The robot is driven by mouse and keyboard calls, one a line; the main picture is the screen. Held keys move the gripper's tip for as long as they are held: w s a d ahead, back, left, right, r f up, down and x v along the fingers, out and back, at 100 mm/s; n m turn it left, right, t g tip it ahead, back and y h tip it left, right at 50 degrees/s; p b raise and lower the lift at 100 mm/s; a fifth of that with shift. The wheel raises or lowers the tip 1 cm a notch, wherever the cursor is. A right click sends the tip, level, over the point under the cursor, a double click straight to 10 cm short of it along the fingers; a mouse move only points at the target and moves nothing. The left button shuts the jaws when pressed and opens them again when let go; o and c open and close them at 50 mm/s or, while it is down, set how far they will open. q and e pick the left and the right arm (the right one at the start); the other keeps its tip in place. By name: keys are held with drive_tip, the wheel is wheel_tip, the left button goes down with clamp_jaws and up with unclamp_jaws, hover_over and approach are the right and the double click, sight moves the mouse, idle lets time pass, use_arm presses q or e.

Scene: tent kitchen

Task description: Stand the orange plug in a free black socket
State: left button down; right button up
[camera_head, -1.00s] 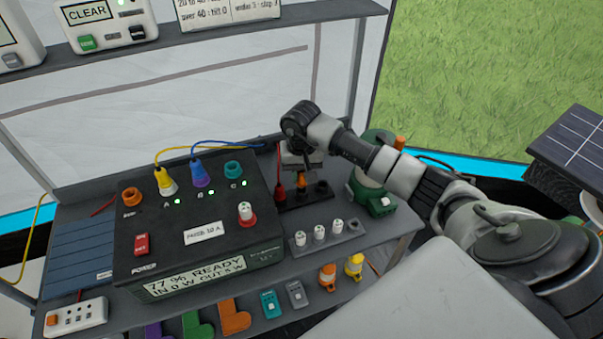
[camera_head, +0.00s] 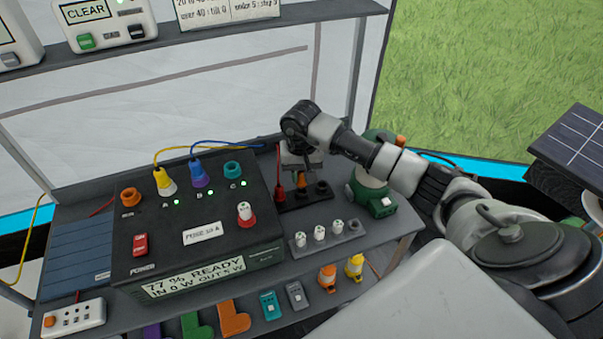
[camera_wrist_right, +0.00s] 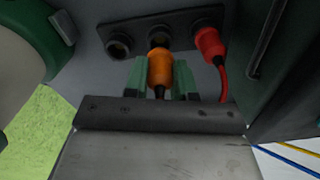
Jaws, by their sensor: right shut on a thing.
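The black socket strip (camera_head: 292,207) stands at the back of the bench, right of the power box. In the right wrist view, the strip (camera_wrist_right: 138,30) has three sockets in a row. A red plug (camera_wrist_right: 208,42) with a red cable stands in the right one, the left socket (camera_wrist_right: 118,46) is empty. My right gripper (camera_wrist_right: 160,80) is shut on the orange plug (camera_wrist_right: 160,69), with its end at the middle socket (camera_wrist_right: 158,36). I cannot tell how far it is in. The orange plug (camera_head: 301,181) also shows in the head view. My left gripper is out of view.
The power box (camera_head: 150,215) with yellow and blue plugs stands left of the strip. A rack of white fuses (camera_head: 320,234) lies in front. A green-and-white device (camera_head: 372,190) stands close on the right. Orange and yellow items (camera_head: 355,267) stand on the lower shelf.

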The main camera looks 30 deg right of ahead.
drive_tip(key=shift+f+b, duration=1.5)
drive_tip(key=shift+b, duration=0.1)
drive_tip(key=o, duration=1)
